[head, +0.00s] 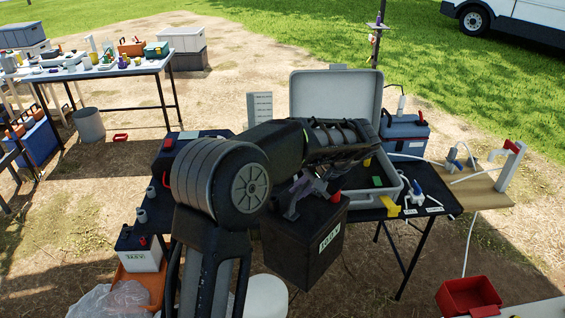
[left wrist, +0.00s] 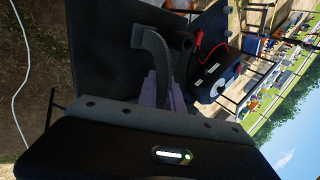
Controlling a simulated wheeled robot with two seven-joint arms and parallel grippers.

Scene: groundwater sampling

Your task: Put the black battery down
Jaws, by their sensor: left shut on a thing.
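The black battery (head: 308,248) is a dark box with a white voltage label on its front and a red terminal on top. It hangs upright from my left gripper (head: 308,190), in front of the table (head: 432,203). My left gripper is shut on the battery's grey handle (left wrist: 155,48). In the left wrist view the black battery (left wrist: 105,45) fills the upper middle beside the purple-grey fingers. My arm hides part of the battery's top and of the table. I cannot tell the gap below the battery. My right gripper is not in view.
An open grey case (head: 337,95) stands on the table behind the battery, with a blue-and-grey box (head: 405,135) behind it. A white battery (head: 138,250) sits in an orange tray (head: 152,285) at left. A red bin (head: 467,295) is at lower right.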

